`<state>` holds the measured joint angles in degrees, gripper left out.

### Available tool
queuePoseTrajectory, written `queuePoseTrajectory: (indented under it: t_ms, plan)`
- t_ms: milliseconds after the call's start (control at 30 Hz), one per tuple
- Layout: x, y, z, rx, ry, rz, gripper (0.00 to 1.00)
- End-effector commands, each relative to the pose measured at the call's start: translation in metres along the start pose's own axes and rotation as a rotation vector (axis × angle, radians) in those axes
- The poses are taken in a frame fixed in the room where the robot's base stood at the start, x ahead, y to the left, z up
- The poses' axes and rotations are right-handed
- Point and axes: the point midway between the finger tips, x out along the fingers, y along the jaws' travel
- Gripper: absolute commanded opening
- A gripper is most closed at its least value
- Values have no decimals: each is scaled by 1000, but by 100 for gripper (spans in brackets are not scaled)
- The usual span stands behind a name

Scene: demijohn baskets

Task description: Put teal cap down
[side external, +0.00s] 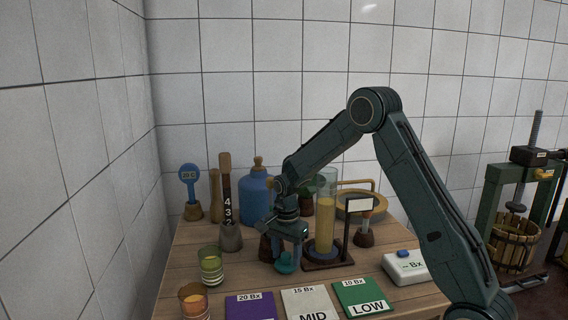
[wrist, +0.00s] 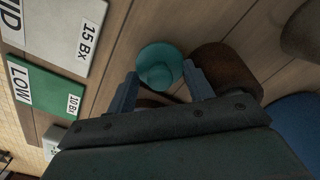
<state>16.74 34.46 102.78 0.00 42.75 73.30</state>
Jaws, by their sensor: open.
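The teal cap (side external: 287,265) is a small round piece at the table's front middle, just under my gripper (side external: 289,250). In the wrist view the teal cap (wrist: 158,66) shows from above as a round disc with a raised centre. My gripper (wrist: 161,88) is open, one finger on each side of the cap's near edge, with a gap visible beside the fingers. The cap appears to rest on the wooden table (side external: 205,285); its underside is hidden. A brown stand (wrist: 227,70) is close beside the right finger in the wrist view.
A tall cylinder of yellow liquid (side external: 325,222) stands just right of the gripper. Purple (side external: 250,308), white (side external: 309,301) and green (side external: 362,293) cards lie in front.

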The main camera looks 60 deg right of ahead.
Motion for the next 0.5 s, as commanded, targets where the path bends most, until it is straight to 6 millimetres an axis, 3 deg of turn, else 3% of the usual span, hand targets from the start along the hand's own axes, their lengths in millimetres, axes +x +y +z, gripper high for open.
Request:
queuePoseTrajectory:
  t_ms: [233, 467, 500]
  plan:
    - [0, 0, 0, 0, 0, 0, 50]
    - [0, 0, 0, 0, 0, 0, 5]
    - [0, 0, 0, 0, 0, 0, 4]
